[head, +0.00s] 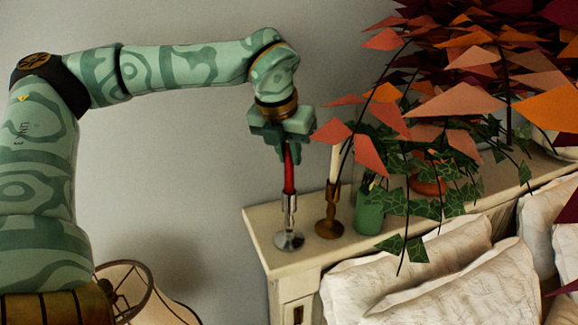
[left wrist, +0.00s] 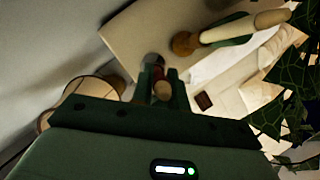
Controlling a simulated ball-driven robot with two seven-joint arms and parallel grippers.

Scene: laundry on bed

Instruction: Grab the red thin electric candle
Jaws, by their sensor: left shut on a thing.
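The red thin candle (head: 289,170) stands upright in a silver holder (head: 289,222) at the left end of the headboard shelf. My left gripper (head: 287,150) comes down from above and is shut on the upper part of the candle. In the left wrist view, the gripper's fingers (left wrist: 160,88) sit on either side of the candle (left wrist: 157,72), seen end on. The candle's base is still at the holder's top in the head view. My right gripper is not in view.
A white candle in a brass holder (head: 329,212) stands just right of the silver holder. A green vase (head: 369,208) and overhanging orange leaves (head: 450,102) are further right. A lampshade (head: 125,284) is below left, and pillows (head: 455,285) lie below the shelf (head: 268,243).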

